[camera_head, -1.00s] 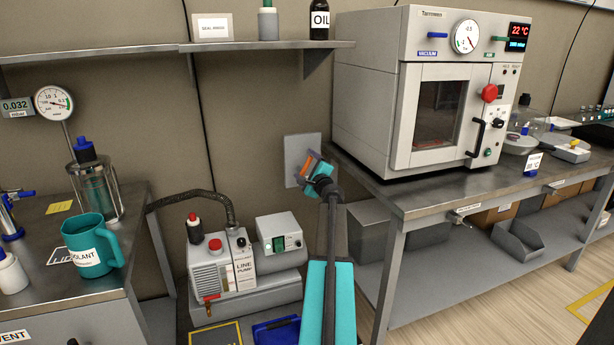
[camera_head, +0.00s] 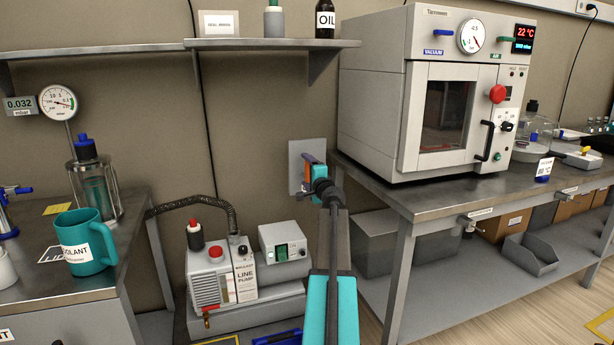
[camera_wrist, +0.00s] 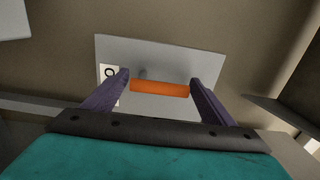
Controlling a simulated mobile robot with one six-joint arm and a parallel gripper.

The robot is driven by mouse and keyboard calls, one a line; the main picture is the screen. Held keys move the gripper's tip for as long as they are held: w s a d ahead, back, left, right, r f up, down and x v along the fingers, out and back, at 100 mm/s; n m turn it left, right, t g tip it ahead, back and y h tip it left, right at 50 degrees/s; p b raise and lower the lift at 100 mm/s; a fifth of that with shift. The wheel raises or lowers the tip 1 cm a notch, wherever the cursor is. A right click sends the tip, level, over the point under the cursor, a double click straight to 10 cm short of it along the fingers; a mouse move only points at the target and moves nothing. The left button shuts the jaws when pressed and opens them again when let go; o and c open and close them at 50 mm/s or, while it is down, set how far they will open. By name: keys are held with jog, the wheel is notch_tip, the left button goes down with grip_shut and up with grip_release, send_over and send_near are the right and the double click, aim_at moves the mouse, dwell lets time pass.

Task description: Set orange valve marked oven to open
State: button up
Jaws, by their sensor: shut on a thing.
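The orange valve handle (camera_wrist: 160,88) is a short bar in front of a grey wall plate (camera_wrist: 210,62). In the wrist view it spans the space between my gripper's (camera_wrist: 160,90) two dark fingers, which are shut on its ends. A white label (camera_wrist: 108,72) with a dark letter is on the plate, partly hidden by the left finger. In the head view, my gripper (camera_head: 311,168) is at the wall plate (camera_head: 295,158) between the two benches. Only a sliver of orange handle (camera_head: 306,173) shows there, beside the teal gripper body. The valve's full marking is not readable.
A vacuum oven (camera_head: 385,110) stands on the right bench (camera_head: 400,195), close to my arm's right. A line pump (camera_head: 212,278) and a small control box (camera_head: 285,248) sit low at the left. A shelf (camera_head: 270,44) runs above.

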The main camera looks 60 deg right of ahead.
jog(key=shift+w+a+f, duration=0.1)
jog(key=shift+w+a, duration=0.05)
jog(key=o, duration=1.3)
jog(key=shift+o, duration=1)
jog(key=shift+s, duration=0.2)
jog(key=p+v, duration=0.2)
jog(key=v, duration=1.1)
jog(key=shift+a, duration=0.25)
jog(key=shift+s, duration=0.25)
